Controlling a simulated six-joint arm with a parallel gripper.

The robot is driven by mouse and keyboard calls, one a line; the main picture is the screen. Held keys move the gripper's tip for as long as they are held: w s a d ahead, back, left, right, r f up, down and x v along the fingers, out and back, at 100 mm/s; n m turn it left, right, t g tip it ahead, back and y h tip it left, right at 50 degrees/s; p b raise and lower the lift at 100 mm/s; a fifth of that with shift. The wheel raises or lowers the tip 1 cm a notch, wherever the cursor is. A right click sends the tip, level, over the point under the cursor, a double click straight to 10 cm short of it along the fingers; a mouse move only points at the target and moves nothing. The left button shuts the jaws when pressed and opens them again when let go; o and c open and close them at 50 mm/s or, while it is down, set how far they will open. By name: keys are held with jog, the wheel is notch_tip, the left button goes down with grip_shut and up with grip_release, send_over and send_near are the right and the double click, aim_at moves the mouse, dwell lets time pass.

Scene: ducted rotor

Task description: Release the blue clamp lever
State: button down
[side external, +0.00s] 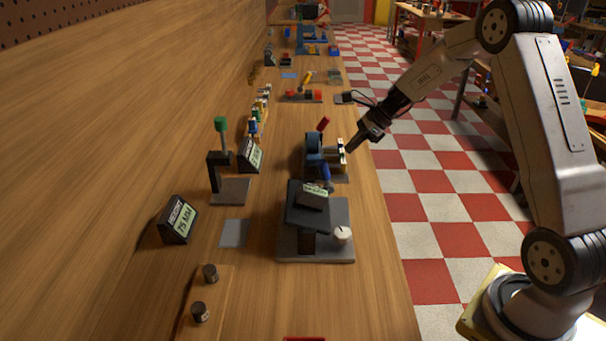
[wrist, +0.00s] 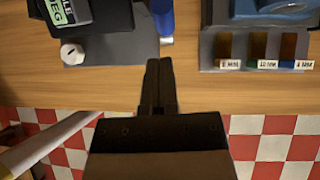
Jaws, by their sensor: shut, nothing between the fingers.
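The blue clamp lever (side external: 326,174) stands at the near end of the blue-grey fixture (side external: 313,146), beside the dark stand. In the wrist view the lever (wrist: 161,17) comes in from the top edge and ends in a pale metal tip. Its upper part is out of frame there. My gripper (wrist: 159,62) is shut and empty, with its fingertips just below the lever's tip in the picture. A gap shows between them. In the side view my gripper (side external: 352,149) is over the bench's right edge, to the right of the fixture.
A dark stand with a display (side external: 309,204) and white knob (side external: 342,234) stands nearer the camera. A rack with three labelled slots (wrist: 222,50) lies right of the lever in the wrist view. A red handle (side external: 323,124) rises behind the fixture. Bare wood lies along the bench edge.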

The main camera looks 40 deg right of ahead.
aim_at(327, 167)
jog(key=s+d+r+m+h, duration=0.1)
jog(key=s+r+m+h, duration=0.1)
jog(key=s+r+h, duration=0.1)
jog(key=s+r, duration=0.1)
jog(key=s, duration=0.1)
jog(key=shift+s+r+m+t, duration=0.2)
jog(key=shift+s+m+t, duration=0.1)
jog(key=shift+d+f, duration=0.1)
jog(key=w+a+r+x, duration=0.1)
jog(key=w+x, duration=0.1)
jog(key=x, duration=1)
jog(key=shift+w+a, duration=0.15)
jog(key=shift+w, duration=0.1)
jog(key=shift+a+f, duration=0.1)
jog(key=shift+w+a, duration=0.8)
jog(key=shift+w, duration=0.05)
jog(key=shift+r, duration=0.2)
